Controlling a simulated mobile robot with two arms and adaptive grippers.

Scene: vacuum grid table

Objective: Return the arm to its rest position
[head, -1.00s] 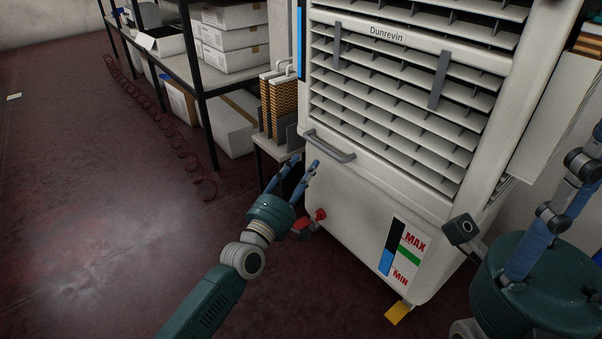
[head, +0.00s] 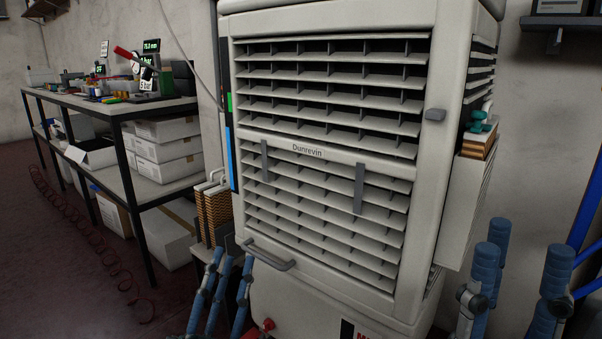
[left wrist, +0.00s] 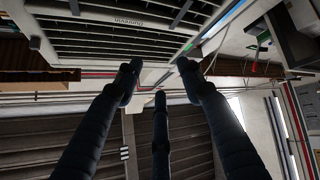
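My left gripper (head: 232,258) reaches up from the bottom edge of the head view, in front of the lower left of the white cooler. Its blue fingers are spread apart with nothing between them. The same spread fingers show empty in the left wrist view (left wrist: 160,78). My right gripper (head: 522,252) stands at the lower right of the head view, beside the cooler. Its blue fingers point up and are apart, with nothing seen between them. Both palms and most of both arms are below the picture.
The louvred cooler (head: 330,175) marked Dunrevin fills the middle, with a grey handle (head: 270,256) near the left gripper. A shelf bench (head: 160,195) with boxes stands at the left. A blue frame (head: 590,215) is at the right edge. Open floor (head: 85,290) lies at lower left.

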